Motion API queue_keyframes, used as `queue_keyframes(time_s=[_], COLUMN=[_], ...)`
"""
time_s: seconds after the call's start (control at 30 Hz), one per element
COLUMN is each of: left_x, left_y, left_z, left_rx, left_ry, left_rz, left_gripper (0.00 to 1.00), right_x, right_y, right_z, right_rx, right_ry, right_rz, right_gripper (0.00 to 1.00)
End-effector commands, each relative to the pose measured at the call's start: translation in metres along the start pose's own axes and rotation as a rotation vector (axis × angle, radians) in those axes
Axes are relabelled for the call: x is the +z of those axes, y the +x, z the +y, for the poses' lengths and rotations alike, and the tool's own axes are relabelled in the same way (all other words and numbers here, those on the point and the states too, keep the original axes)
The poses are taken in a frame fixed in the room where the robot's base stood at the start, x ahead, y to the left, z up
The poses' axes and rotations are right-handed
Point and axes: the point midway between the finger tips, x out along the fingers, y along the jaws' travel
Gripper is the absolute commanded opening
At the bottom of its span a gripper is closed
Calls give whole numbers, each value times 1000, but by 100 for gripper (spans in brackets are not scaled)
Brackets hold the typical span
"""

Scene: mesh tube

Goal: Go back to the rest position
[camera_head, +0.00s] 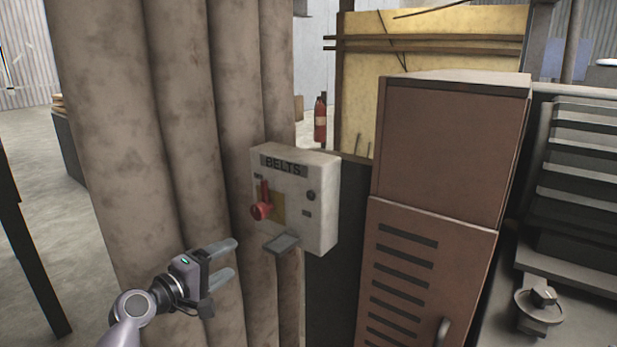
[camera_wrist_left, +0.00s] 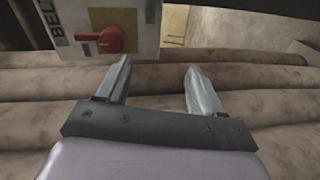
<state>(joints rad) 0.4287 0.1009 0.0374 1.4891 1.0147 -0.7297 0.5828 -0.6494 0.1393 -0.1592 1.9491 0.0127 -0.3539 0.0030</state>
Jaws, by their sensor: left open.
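My left gripper (camera_head: 228,262) is open and empty, in front of the large brown pipes and to the lower left of the control box. In the left wrist view its two fingers (camera_wrist_left: 158,85) stand apart with only pipes behind them. The grey box marked BELTS (camera_head: 318,205) has a red lever (camera_head: 262,205) on its front; the gripper looks apart from it. The red lever also shows in the left wrist view (camera_wrist_left: 108,40), at the upper left. My right gripper is in neither view.
Thick vertical pipes (camera_head: 185,120) stand close behind my left gripper. A brown metal cabinet (camera_head: 430,260) stands right of the box. A red fire extinguisher (camera_head: 320,122) is further back. Open floor (camera_head: 45,190) shows at the left, beside a dark post.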

Motion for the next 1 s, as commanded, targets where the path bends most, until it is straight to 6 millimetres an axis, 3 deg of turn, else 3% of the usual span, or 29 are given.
queue_keyframes(time_s=[0.03, 0.2, 0.3, 0.5, 0.63, 0.8, 1.0], left_x=[9, 40, 60, 105, 136, 173, 196], left_y=[-9, -45, -71, -132, -174, -221, -250], left_z=[-30, -112, -153, -215, -242, -260, -265], left_rx=[-55, -223, -311, -459, -532, -585, -603], left_ry=[52, 286, 428, 719, 909, 1123, 1263], left_rz=[14, 49, 47, 1, -55, -137, -195], left_gripper=[67, 67, 67, 67, 67, 67, 67], right_x=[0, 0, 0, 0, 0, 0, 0], right_y=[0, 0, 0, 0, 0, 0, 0], right_z=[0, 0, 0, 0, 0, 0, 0], right_rx=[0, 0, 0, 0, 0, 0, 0], right_ry=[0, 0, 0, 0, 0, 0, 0], right_rz=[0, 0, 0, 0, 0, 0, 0], right_gripper=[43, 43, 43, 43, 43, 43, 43])
